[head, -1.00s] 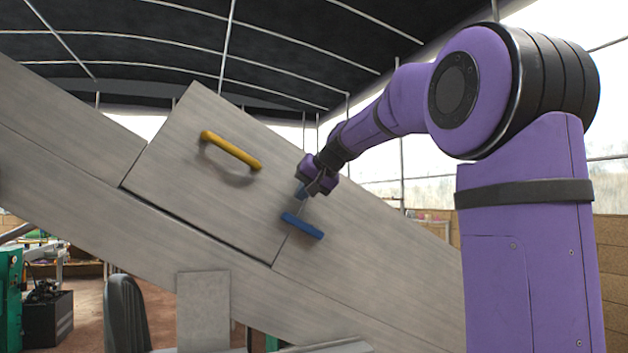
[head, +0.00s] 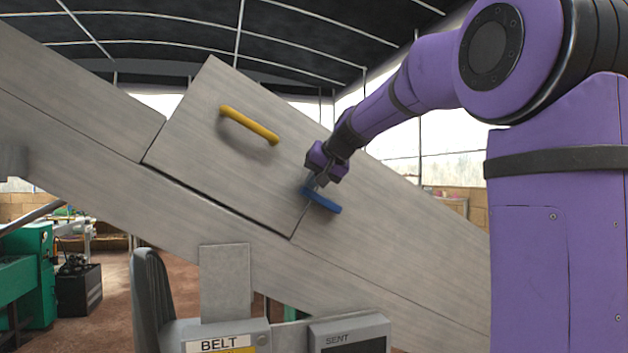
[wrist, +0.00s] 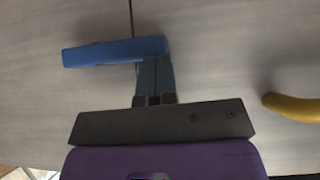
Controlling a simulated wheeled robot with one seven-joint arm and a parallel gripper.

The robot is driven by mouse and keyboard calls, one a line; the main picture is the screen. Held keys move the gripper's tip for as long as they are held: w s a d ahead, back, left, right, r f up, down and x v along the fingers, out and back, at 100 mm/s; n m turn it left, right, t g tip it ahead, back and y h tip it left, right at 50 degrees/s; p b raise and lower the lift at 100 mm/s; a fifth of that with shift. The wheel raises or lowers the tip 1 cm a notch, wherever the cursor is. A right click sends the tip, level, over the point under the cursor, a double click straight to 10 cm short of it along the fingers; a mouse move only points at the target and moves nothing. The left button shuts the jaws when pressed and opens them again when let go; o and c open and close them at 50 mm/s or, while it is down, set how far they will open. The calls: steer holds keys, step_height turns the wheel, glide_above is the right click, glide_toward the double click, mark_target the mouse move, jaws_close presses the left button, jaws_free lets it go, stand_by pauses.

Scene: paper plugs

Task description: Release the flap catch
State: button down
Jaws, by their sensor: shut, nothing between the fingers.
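The blue flap catch (head: 325,203) is a short bar lying across the seam between the flap (head: 205,140) and the panel to its right. The flap is a grey sloping panel with a yellow handle (head: 249,125), and it lies closed. My gripper (head: 314,184) is shut and empty at the upper left end of the catch. In the wrist view the closed fingertips (wrist: 154,65) meet or overlap the right end of the blue catch (wrist: 108,51). I cannot tell whether they press on it. The yellow handle (wrist: 293,107) shows at the right there.
The grey sloping chute (head: 390,265) carries the flap. Below it are a box labelled BELT (head: 222,336) and a grey box marked SENT (head: 350,333). A dark grey chair-like back (head: 150,295) stands at the lower left. The chute face around the catch is clear.

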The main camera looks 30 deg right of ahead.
mark_target(303, 193)
steer(key=shift+a+f+h, duration=0.15)
steer(key=shift+a+h, duration=0.05)
steer(key=shift+h, duration=0.1)
steer(key=shift+w+a+f+n+g+h, duration=0.25)
steer(key=shift+a+f+n+g+h, duration=0.55)
steer(key=shift+h, duration=0.4)
steer(key=f+h, duration=0.1)
steer(key=a+f+n+h, duration=0.1)
steer(key=shift+w+f+n+h, duration=0.15)
steer(key=shift+n+h, duration=0.15)
steer(key=shift+h, duration=0.1)
step_height(303, 193, down, 3)
steer(key=n+g+h, duration=0.1)
steer(key=h, duration=0.2)
steer(key=shift+a+n, duration=0.15)
steer(key=shift+n, duration=0.25)
steer(key=h, duration=0.1)
steer(key=f+n+h, duration=0.1)
steer(key=shift+d+f+h, duration=0.3)
steer(key=shift+r, duration=0.8)
